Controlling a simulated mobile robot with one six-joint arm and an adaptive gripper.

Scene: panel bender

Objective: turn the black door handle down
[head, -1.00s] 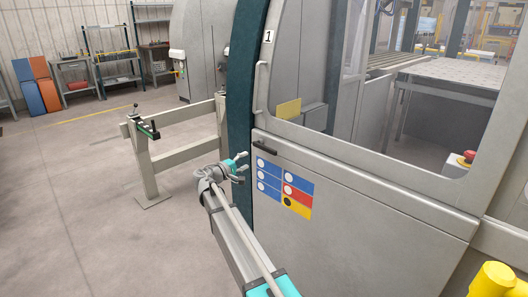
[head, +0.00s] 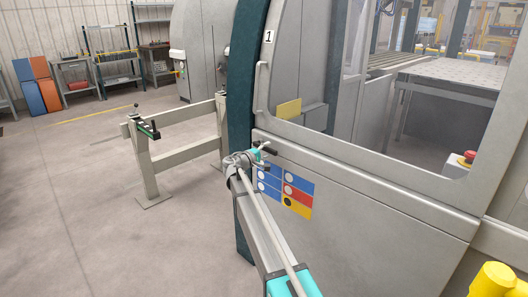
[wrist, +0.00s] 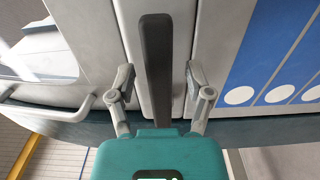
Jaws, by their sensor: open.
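The black door handle (wrist: 156,60) is a dark bar on the grey door; in the wrist view it runs lengthwise between the two open fingers of my gripper (wrist: 158,85). There is a gap between the handle and each finger, and the near end of the handle is hidden behind the teal gripper body. In the head view my gripper (head: 262,149) is at the handle (head: 271,151), with only the right end of the handle showing past it. The handle lies nearly level on the grey door panel (head: 370,205).
Blue, red and yellow signs (head: 285,190) are on the door just below the gripper. A grey grab bar (head: 261,90) rises above it, along the dark green frame (head: 244,60). A red emergency button (head: 467,158) is at the far right.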

